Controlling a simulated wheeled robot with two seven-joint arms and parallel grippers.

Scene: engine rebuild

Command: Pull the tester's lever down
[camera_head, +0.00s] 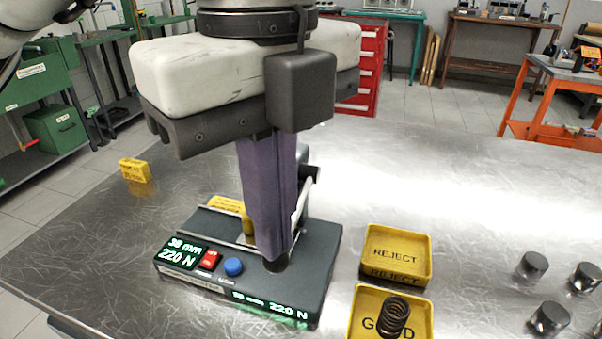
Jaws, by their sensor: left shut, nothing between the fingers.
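The spring tester (318,262) stands on the metal table with a dark base, a red switch (210,259) and a blue button (233,267). Its green displays read 38 mm and 220 N. My left gripper (275,258) comes down from above in front of the tester, its purple fingers together and empty. The fingertips are low over the base, right of the blue button; I cannot tell whether they touch it. The gripper hides most of the tester's upright. A dark part shows just right of the fingers; I cannot tell whether it is the lever. My right gripper is out of view.
A yellow REJECT tray (397,283) and a yellow GOOD tray (425,317) holding a coil spring (393,316) sit right of the tester. Several metal cylinders (532,265) stand at the far right. A yellow block (135,170) lies at the left. The table's back right is clear.

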